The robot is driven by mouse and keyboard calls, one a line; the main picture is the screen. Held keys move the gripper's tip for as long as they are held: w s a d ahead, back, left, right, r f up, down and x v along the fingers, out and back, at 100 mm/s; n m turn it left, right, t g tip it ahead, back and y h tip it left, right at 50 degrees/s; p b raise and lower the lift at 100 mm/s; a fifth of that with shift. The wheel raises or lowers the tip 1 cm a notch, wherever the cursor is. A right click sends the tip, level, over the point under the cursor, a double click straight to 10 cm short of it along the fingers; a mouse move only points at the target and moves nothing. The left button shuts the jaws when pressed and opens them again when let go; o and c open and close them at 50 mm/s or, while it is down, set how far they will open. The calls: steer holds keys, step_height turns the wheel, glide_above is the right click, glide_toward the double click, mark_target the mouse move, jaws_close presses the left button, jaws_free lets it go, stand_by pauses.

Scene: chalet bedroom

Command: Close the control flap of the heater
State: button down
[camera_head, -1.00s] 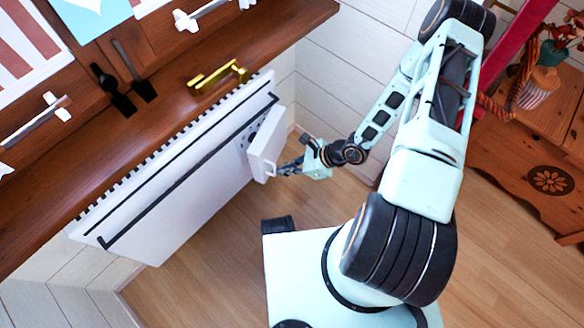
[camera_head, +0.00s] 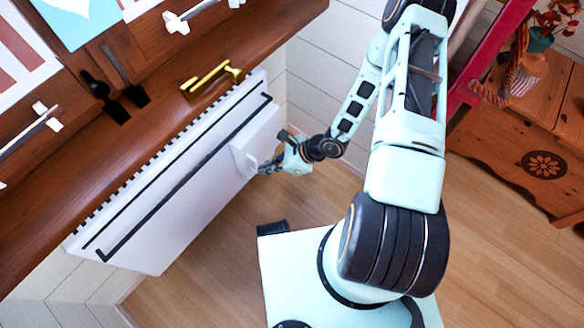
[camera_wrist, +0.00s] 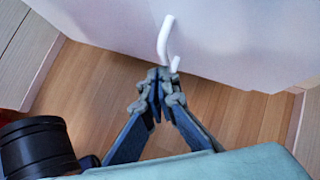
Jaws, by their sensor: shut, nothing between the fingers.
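The white heater (camera_head: 170,190) hangs on the wall under the wooden shelf, with a black rail along its front. Its white control flap (camera_head: 257,138) is at the right end and lies against, or nearly flat with, the heater front; I cannot tell if it is fully flush. In the wrist view, a small white curved handle (camera_wrist: 166,38) stands out from the white surface. My gripper (camera_head: 266,167) is at the lower part of the flap. In the wrist view its closed fingertips (camera_wrist: 160,80) are just below the handle, holding nothing; contact is unclear.
A carved wooden bench (camera_head: 515,150) stands at the right. The wood floor (camera_head: 205,255) below the heater is clear.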

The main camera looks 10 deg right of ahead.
steer(key=shift+w+a, duration=0.3)
steer(key=shift+a, duration=0.35)
steer(key=shift+a, duration=0.1)
